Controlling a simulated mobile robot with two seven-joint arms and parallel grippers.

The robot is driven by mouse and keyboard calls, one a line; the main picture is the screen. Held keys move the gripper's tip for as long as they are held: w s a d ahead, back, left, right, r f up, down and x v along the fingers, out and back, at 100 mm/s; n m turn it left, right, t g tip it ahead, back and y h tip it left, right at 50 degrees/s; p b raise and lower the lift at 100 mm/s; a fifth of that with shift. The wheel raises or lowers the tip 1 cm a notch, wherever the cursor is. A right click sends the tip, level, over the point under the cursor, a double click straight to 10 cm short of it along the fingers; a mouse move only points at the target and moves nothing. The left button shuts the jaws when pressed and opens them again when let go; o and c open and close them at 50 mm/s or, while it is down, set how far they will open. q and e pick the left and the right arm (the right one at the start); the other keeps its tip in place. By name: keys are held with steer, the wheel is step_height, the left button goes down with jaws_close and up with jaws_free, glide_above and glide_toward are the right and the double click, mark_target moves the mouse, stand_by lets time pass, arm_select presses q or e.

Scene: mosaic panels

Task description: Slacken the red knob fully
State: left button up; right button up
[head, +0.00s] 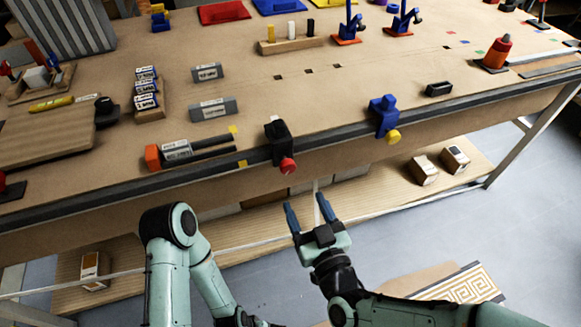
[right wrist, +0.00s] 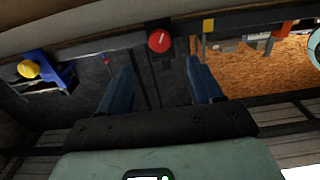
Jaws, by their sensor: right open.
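The red knob (head: 287,166) sits on the lower front of a black clamp (head: 278,140) at the table's front edge. In the right wrist view the red knob (right wrist: 160,41) lies ahead of the fingertips, roughly centred between them. My right gripper (head: 306,201) is open and empty, below and just right of the knob in the head view, apart from it. Its two blue fingers also show in the right wrist view (right wrist: 160,68). My left arm (head: 168,225) is folded at the lower left; its gripper is not in view.
A blue clamp (head: 384,115) with a yellow knob (head: 393,136) is on the same edge, to the right. A grey tool with an orange end (head: 152,157) lies to the left. Below the tabletop is a wooden shelf (head: 390,190) with boxes. Space before the edge is open.

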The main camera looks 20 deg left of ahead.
mark_target(289, 170)
steer(key=x, duration=0.9)
steer(key=shift+w+a+f, duration=0.15)
steer(key=shift+w+a, duration=0.05)
steer(key=c, duration=1.1)
